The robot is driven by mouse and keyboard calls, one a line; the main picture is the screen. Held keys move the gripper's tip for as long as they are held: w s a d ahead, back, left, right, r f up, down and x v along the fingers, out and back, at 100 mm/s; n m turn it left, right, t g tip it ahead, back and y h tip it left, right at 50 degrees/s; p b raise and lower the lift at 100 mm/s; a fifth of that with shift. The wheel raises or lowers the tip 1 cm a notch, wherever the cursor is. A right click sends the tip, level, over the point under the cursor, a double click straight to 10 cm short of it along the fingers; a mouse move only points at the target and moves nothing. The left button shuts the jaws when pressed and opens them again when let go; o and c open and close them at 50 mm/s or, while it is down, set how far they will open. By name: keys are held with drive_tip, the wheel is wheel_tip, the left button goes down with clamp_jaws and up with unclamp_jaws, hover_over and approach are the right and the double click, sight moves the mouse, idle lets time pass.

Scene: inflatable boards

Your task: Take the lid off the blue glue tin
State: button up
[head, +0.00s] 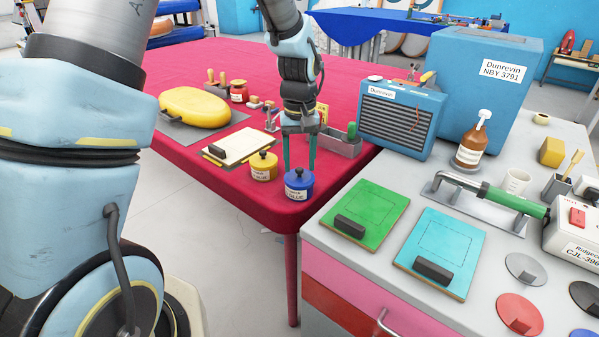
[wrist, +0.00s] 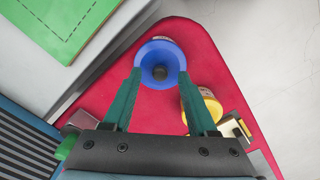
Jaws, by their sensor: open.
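The blue glue tin (head: 299,187) stands upright near the front corner of the red-covered table, with its blue lid (head: 299,178) on and a dark knob on top. In the wrist view the blue lid (wrist: 150,56) with its dark knob (wrist: 159,72) lies ahead of and between the fingertips. My gripper (head: 300,168) is open and empty, its two green fingers pointing down just behind and above the tin in the head view. The fingers also show in the wrist view (wrist: 160,85). I cannot tell whether a fingertip touches the lid.
A yellow glue tin (head: 264,167) stands close to the left, by a clipboard (head: 238,146); it shows beside the right finger in the wrist view (wrist: 212,104). A grey tray (head: 343,146) and blue heater (head: 400,120) stand behind right. The grey worktop (head: 320,232) adjoins on the right.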

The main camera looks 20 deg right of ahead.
drive_tip(key=shift+f, duration=0.5)
clamp_jaws()
